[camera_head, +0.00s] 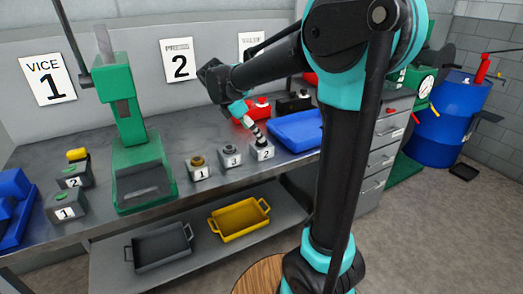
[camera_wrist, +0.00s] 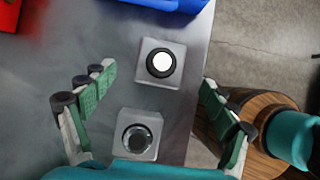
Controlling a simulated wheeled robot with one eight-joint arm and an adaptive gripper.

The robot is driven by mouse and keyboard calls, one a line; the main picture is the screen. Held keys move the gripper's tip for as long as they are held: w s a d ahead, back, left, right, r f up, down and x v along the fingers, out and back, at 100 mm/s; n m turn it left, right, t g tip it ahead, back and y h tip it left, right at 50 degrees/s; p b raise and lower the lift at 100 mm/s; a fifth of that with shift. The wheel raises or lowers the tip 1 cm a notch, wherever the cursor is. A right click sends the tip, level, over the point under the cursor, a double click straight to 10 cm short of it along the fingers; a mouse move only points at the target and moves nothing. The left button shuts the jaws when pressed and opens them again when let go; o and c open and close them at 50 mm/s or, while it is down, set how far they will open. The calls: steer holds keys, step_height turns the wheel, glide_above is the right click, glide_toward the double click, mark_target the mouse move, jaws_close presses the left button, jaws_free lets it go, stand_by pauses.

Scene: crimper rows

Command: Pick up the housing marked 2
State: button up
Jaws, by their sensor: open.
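The housing marked 2 (camera_head: 262,151) is a small grey block at the right end of a row of three on the bench. In the wrist view its top (camera_wrist: 150,76) shows a black ring around a white disc. My gripper (camera_wrist: 157,80) is open, with its green-padded fingers apart on either side of this housing in the picture; neither visibly touches it. In the head view my gripper (camera_head: 254,127) reaches down from the upper left to the housing's top, partly covering it. The exact height gap is not clear.
The housing marked 3 (camera_head: 230,158) stands close beside it, also in the wrist view (camera_wrist: 137,150); the housing marked 1 (camera_head: 199,171) is farther left. A blue tray (camera_head: 296,130) lies to the right. A red object (camera_head: 258,104) stands behind. The bench's front edge is close.

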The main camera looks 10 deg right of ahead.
mark_target(258, 142)
steer(key=x, duration=0.3)
steer(key=shift+s+a+f+x, duration=0.1)
steer(key=shift+x, duration=0.75)
steer(key=shift+s+a+f+x, duration=0.1)
steer(key=shift+x, duration=0.75)
steer(key=shift+s+a+x, duration=0.1)
steer(key=shift+x, duration=0.75)
